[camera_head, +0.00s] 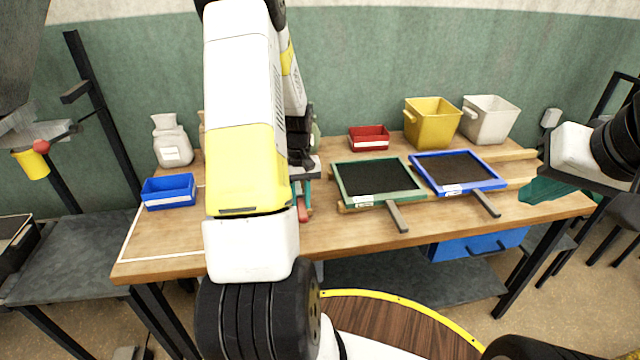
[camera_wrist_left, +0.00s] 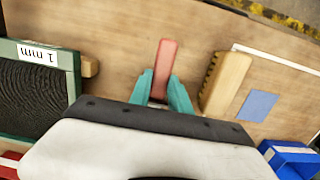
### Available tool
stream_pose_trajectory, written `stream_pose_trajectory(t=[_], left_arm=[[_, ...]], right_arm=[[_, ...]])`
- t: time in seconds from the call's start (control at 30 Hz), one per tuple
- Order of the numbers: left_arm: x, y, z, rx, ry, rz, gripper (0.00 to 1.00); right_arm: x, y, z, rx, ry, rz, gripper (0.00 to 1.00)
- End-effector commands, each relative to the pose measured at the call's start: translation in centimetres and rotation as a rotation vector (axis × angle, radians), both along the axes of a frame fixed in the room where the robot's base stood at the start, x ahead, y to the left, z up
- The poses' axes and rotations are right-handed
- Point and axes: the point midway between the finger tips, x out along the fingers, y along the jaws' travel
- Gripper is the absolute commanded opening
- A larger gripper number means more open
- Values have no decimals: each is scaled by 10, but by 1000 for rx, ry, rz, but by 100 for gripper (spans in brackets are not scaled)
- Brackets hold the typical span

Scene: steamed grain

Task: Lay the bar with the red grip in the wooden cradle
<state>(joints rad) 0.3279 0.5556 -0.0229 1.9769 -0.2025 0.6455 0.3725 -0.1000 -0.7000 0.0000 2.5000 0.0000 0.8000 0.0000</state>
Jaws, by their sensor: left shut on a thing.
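My left gripper (camera_head: 303,192) is over the middle of the workbench, largely hidden by my own arm in the head view. Its two teal fingers (camera_wrist_left: 172,92) are shut on the bar's red grip (camera_wrist_left: 165,62), which sticks out beyond the fingertips. The red end (camera_head: 303,211) also shows low over the bench in the head view. The wooden cradle (camera_wrist_left: 225,83), a notched pale block, lies beside the gripper, to its right in the left wrist view; my arm hides it in the head view. My right gripper (camera_head: 543,190) is at the bench's right; its finger gap is unclear.
A green-framed sieve (camera_head: 422,193) and a blue-framed sieve (camera_head: 500,185) lie right of the left gripper. A blue bin (camera_head: 168,192), red bin (camera_head: 369,139), yellow bucket (camera_head: 432,124) and white bucket (camera_head: 488,120) stand around. A blue patch (camera_wrist_left: 258,105) lies near the cradle.

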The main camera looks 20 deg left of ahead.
Motion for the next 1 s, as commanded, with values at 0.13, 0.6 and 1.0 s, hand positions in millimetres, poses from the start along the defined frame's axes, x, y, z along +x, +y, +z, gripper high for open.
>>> stream_pose_trajectory(t=[0.13, 0.6, 1.0], left_arm=[[0, 0, -4, 0, 0, 0, 0], [0, 0, -9, 1, -1, 0, 0], [0, 0, -13, 1, -1, 0, 0]], right_arm=[[0, 0, 0, 0, 0, 0, 0], [0, 0, 0, 0, 0, 0, 0], [0, 0, 0, 0, 0, 0, 0]])
